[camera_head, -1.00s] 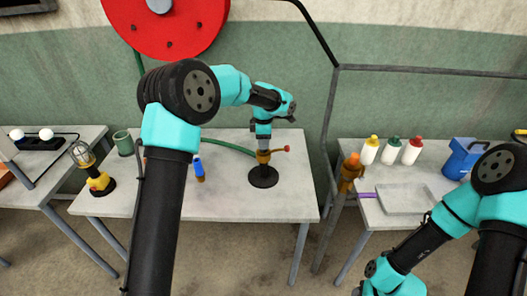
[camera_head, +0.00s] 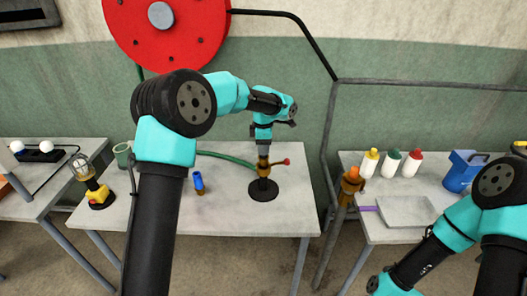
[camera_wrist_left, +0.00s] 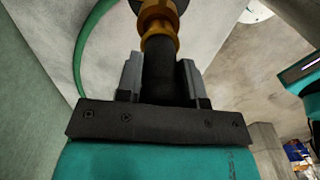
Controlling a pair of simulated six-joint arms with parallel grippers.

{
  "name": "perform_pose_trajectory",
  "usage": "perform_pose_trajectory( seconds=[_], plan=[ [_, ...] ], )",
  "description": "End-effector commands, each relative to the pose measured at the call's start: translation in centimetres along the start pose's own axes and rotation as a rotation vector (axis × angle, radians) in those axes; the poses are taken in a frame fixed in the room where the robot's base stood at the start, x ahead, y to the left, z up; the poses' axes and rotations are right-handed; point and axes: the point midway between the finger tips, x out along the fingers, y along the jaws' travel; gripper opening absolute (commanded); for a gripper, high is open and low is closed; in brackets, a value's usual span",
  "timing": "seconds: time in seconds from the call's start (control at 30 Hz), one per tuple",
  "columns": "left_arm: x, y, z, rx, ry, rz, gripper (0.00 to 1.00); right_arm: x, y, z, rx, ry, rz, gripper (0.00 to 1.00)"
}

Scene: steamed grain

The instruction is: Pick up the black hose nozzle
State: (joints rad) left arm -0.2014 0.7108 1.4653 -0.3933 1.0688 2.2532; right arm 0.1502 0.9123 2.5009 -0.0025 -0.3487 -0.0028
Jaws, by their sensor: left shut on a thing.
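The black hose nozzle (camera_wrist_left: 160,72) shows in the left wrist view as a dark cylinder between the two fingers of my left gripper (camera_wrist_left: 158,80). My left gripper is shut on it. A brass fitting (camera_wrist_left: 158,32) sits at the nozzle's far end. In the head view my left gripper (camera_head: 263,148) points down over the brass fitting (camera_head: 263,167), which has a red-tipped lever (camera_head: 286,162). The fitting stands above a round black base (camera_head: 263,191) on the middle table. The gripper hides most of the nozzle here. I cannot tell whether the nozzle is clear of the fitting.
A green hose (camera_head: 225,155) runs along the table behind the fitting. A blue-topped nozzle (camera_head: 198,181) stands to the left, with a yellow lamp (camera_head: 97,192) farther left. Several bottles and a grey tray (camera_head: 408,212) are on the right table. The table's front right is clear.

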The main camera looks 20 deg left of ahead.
Motion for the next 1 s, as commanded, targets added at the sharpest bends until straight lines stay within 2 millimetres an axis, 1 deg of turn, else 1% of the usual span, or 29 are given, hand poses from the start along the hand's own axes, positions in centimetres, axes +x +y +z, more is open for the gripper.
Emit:
perform_pose_trajectory(
  seconds=[0.27, 0.37, 0.6, 0.7, 0.83, 1.0],
  plan=[
    [-0.3, -3.5, 0.0, 0.003, 0.002, -0.003, 0.0, 0.0, 0.0, 0.0, 0.0, 0.0, 0.0, 0.44],
    [-0.4, -5.5, 0.0, 0.004, 0.002, -0.003, 0.0, 0.0, 0.0, 0.0, 0.0, 0.0, 0.0, 0.44],
    [-0.9, -11.0, 0.0, 0.004, 0.002, -0.003, 0.0, 0.0, 0.0, 0.0, 0.0, 0.0, 0.0, 0.44],
    [-1.1, -12.9, 0.1, 0.003, 0.002, -0.003, 0.0, 0.0, 0.0, 0.0, 0.0, 0.0, 0.0, 0.44],
    [-1.2, -14.7, 0.1, 0.003, 0.002, -0.003, 0.0, 0.0, 0.0, 0.0, 0.0, 0.0, 0.0, 0.44],
    [-1.3, -15.7, 0.1, 0.001, 0.002, -0.003, 0.0, 0.0, 0.0, 0.0, 0.0, 0.0, 0.0, 0.44]
  ],
)
